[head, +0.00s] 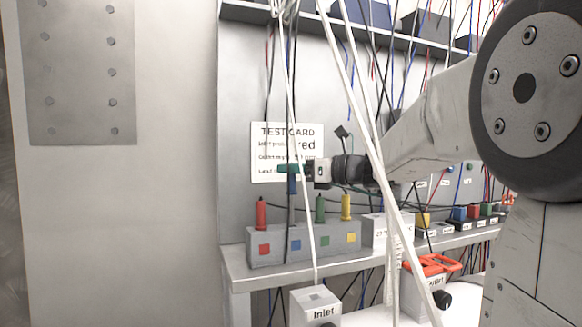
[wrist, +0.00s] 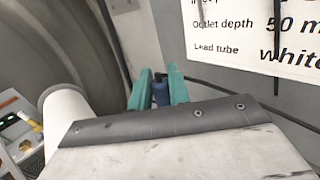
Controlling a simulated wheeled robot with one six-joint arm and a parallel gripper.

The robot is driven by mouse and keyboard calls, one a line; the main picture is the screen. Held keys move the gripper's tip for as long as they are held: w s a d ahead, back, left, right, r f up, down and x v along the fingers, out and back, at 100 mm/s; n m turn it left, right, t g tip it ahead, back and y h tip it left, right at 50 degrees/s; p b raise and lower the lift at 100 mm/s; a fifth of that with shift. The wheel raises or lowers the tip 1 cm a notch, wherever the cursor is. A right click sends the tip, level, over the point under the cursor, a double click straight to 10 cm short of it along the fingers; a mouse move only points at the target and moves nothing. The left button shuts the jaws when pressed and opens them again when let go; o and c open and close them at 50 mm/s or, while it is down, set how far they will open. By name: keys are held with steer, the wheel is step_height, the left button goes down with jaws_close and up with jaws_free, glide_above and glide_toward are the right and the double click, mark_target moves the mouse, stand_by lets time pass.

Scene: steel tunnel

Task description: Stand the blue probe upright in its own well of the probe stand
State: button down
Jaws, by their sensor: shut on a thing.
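The blue probe (head: 292,184) is held roughly upright in my gripper (head: 290,169), above the probe stand (head: 272,251). My gripper's teal fingers are shut on it; the wrist view shows the blue probe (wrist: 160,93) between the fingertips (wrist: 159,88). A grey shaft runs down below the blue part and seems to pass in front of the stand's face, left of the blue square mark (head: 297,244). Whether its tip touches anything is unclear. The red probe (head: 261,215), green probe (head: 320,210) and yellow probe (head: 346,207) stand upright in the stand.
The stand sits on a grey shelf (head: 240,280). A test card (head: 262,143) is on the wall behind. White tubes (head: 352,90) and cables hang close in front of the stand and my gripper. An Inlet box (head: 314,303) stands below; a label box stands right of the stand.

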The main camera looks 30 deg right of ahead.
mark_target(293, 192)
steer(key=shift+f, duration=2.5)
steer(key=shift+r, duration=0.1)
steer(key=shift+r, duration=2.55)
steer(key=shift+f, duration=2.65)
steer(key=c, duration=1.2)
jaws_free()
steer(key=shift+c, duration=0.2)
steer(key=shift+s, duration=0.15)
steer(key=v, duration=0.7)
steer(key=shift+s+d, duration=0.2)
steer(key=shift+d, duration=0.05)
